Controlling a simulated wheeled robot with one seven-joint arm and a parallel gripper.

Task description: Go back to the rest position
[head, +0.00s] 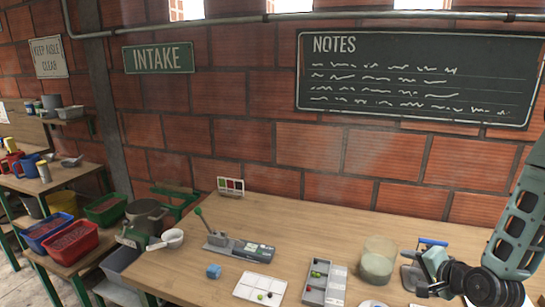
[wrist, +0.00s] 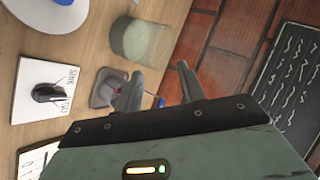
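My gripper (wrist: 158,88) shows in the wrist view with its two grey fingers apart and nothing between them. In the head view my arm comes in from the right edge, over the right part of the wooden table (head: 310,222). A grey device with a blue handle (head: 432,241) stands beside my wrist there. In the wrist view this device (wrist: 103,94) appears behind one finger; I cannot tell whether they touch.
A cylindrical glass container (head: 379,259) stands left of my arm. A black knob (wrist: 46,93) shows in the wrist view. The brick wall (head: 280,145) rises behind.

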